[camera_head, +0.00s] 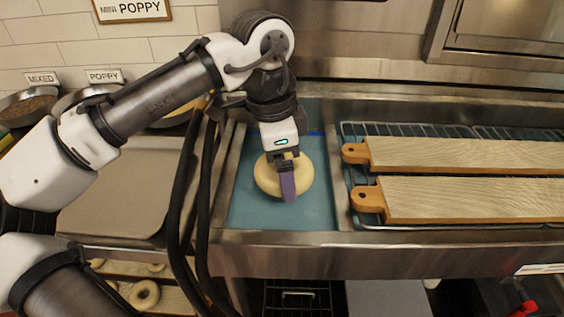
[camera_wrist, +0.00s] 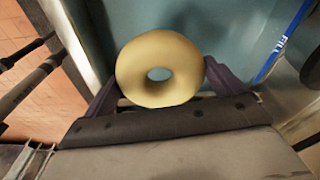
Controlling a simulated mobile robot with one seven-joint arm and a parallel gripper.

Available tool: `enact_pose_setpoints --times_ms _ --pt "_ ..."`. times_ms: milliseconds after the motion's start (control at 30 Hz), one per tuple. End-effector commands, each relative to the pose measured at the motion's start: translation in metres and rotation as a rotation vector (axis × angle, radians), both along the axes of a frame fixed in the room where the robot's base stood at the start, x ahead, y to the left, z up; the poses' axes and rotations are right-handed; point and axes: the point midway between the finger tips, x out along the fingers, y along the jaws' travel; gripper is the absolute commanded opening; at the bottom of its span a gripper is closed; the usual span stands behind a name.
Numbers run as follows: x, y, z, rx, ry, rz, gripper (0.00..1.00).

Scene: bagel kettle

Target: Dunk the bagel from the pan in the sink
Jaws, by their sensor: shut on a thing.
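A pale, plain bagel (camera_head: 268,179) is held by my gripper (camera_head: 287,178) over the blue-lined sink (camera_head: 316,210). In the wrist view the bagel (camera_wrist: 133,72) sits between the two purple fingers of my gripper (camera_wrist: 160,88), with its hole facing the camera. The fingers are shut on its sides. The sink's blue inside (camera_wrist: 235,30) lies behind it, with a blue FILL line on its wall. I cannot tell whether the bagel touches the water. The bagel's near side is partly hidden by a finger in the head view.
A bare pan (camera_head: 125,190) lies left of the sink, behind my arm's dark cables. Two wooden boards (camera_head: 470,199) rest on a wire rack to the right. Bowls of toppings (camera_head: 30,104) stand at the back left. More bagels (camera_head: 145,294) lie on a lower shelf.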

Motion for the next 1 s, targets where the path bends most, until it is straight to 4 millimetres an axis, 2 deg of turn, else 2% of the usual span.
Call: enact_pose_setpoints --times_ms 33,600,800,1000 --pt "0.000 0.000 -0.012 0.001 -0.001 0.002 0.69" --pt "0.000 0.000 -0.077 -0.001 0.002 -0.002 0.69" --pt "0.000 0.000 -0.094 0.000 0.001 -0.002 0.69" --pt "0.000 0.000 -0.101 0.000 0.001 -0.002 0.69"
